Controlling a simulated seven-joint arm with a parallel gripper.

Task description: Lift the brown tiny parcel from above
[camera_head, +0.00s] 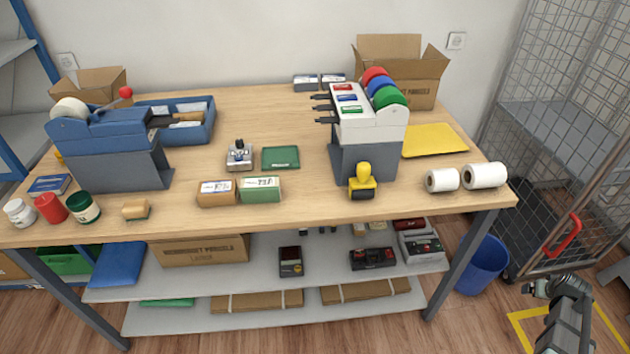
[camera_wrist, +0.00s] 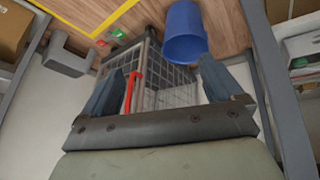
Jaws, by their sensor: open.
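A small brown parcel (camera_head: 217,193) with a white label on top lies near the front edge of the wooden table, left of centre. A similar green parcel (camera_head: 260,189) stands right beside it. My gripper shows in the wrist view (camera_wrist: 160,72) with its two dark fingers apart and nothing between them. In the head view, my arm is at the lower right, past the table's right end and far from the brown parcel. The brown parcel is not in the wrist view.
A tan block (camera_head: 136,209) lies left of the parcels. A stapler-like device (camera_head: 239,155) and green pad (camera_head: 280,157) lie behind them. A yellow-handled stamp (camera_head: 362,182) and grey-white dispenser (camera_head: 367,130) stand right. A wire cage (camera_head: 560,130) and blue bin (camera_head: 484,265) are beside the table.

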